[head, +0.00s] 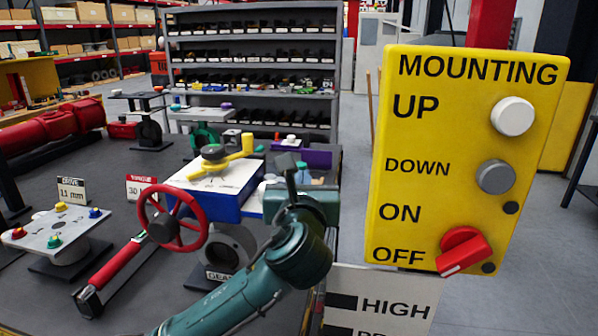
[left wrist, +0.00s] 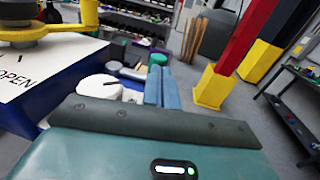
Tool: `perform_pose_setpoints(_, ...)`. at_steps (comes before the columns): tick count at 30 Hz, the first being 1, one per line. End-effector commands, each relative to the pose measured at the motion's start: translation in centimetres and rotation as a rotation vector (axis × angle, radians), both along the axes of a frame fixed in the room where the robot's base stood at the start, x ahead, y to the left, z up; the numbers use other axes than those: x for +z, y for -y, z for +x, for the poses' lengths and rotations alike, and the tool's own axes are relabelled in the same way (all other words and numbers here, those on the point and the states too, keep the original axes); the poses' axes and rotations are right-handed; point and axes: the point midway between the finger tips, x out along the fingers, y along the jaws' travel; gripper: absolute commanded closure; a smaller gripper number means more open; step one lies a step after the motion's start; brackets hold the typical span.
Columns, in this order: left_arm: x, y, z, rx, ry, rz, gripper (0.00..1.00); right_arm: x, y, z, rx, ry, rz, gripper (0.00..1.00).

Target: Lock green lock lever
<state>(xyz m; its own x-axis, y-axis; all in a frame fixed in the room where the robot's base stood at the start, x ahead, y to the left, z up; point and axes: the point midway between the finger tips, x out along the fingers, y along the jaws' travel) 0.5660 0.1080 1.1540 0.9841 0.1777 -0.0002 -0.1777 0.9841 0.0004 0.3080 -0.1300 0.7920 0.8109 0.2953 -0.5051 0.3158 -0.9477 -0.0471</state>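My left gripper (head: 287,162) points up and away, right of the blue-and-white valve actuator box (head: 215,188). In the left wrist view its two blue-grey fingers (left wrist: 163,86) stand side by side, with no clear gap and nothing seen between them. A small green piece (left wrist: 157,59) shows just beyond the fingertips; I cannot tell whether it is the green lock lever or whether they touch it. A yellow lever (head: 228,160) lies on top of the box, also seen in the left wrist view (left wrist: 60,31). My right gripper is not in view.
A red handwheel (head: 172,217) stands at the box's front left. A yellow switch panel (head: 385,235) with knobs stands close on the right. A white round part (left wrist: 101,88) lies beside the fingers. A button block (head: 65,240) is at far left.

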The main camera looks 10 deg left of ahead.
Motion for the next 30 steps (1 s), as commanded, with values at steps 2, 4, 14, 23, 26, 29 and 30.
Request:
perform_pose_setpoints(2, 0.7, 0.2, 0.4, -0.001, -0.003, 0.003, 1.0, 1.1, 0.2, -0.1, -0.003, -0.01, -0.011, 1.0)
perform_pose_setpoints(4, 0.5, 0.3, 0.7, -0.001, -0.002, 0.002, 1.0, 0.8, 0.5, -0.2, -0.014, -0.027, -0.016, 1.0)
perform_pose_setpoints(14, 0.0, 0.5, 1.0, -0.002, 0.0, -0.001, 1.0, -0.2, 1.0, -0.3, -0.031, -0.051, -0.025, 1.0)
perform_pose_setpoints(23, 0.0, 0.8, 0.0, -0.004, 0.001, -0.001, 1.0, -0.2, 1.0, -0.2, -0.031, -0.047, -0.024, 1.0)
perform_pose_setpoints(26, -0.1, 1.0, -1.7, -0.005, 0.001, -0.001, 1.0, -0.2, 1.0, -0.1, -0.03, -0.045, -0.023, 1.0)
perform_pose_setpoints(29, -0.1, 1.5, -3.9, -0.007, 0.002, -0.003, 1.0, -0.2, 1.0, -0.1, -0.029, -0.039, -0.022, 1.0)
perform_pose_setpoints(30, -0.1, 1.6, -4.8, -0.007, 0.002, -0.003, 1.0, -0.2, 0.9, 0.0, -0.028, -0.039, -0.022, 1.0)
